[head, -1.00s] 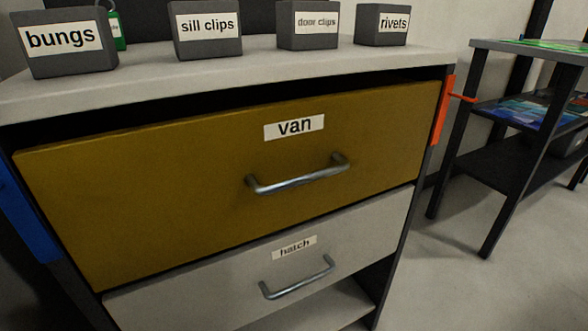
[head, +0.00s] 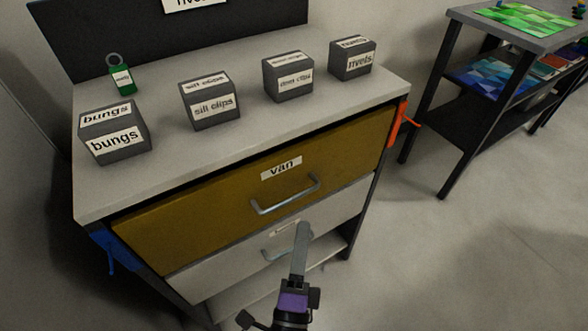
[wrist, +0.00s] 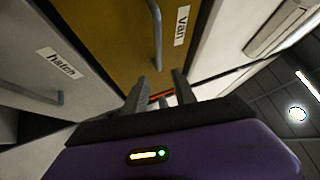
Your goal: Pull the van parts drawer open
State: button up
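The mustard-yellow van drawer (head: 255,204) sits under the grey worktop, with a dark gap above its front. Its bar handle (head: 286,197) is below the "van" label. The drawer front (wrist: 105,30) and handle (wrist: 156,35) also show in the wrist view. My gripper (head: 303,229) is below and a little right of the handle in the head view, in front of the hatch drawer. In the wrist view my two fingers (wrist: 158,84) are apart, with nothing held between them. They point toward the van drawer side, and the handle looks clear of them.
The pale hatch drawer (head: 220,267) is below, with its own handle (head: 279,254). Dark labelled boxes, bungs (head: 116,135) to rivets (head: 352,60), and a green tag (head: 122,78) stand on the worktop (head: 215,150). A shelf rack (head: 455,117) is at right; the floor between is clear.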

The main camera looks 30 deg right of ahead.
aim_at(294, 196)
jog(key=shift+w+d+r+m+g+p, duration=0.35)
jog(key=shift+w+d+r+g, duration=0.1)
jog(key=shift+w, duration=0.8)
jog(key=shift+w+d+r+m+g+p, duration=0.35)
jog(key=shift+w+d+r+m+p, duration=0.1)
jog(key=shift+w, duration=0.8)
jog(key=shift+w+d+r+m+g+p, duration=0.3)
jog(key=shift+w+d+r+g, duration=0.15)
jog(key=shift+w, duration=0.8)
grip_shut()
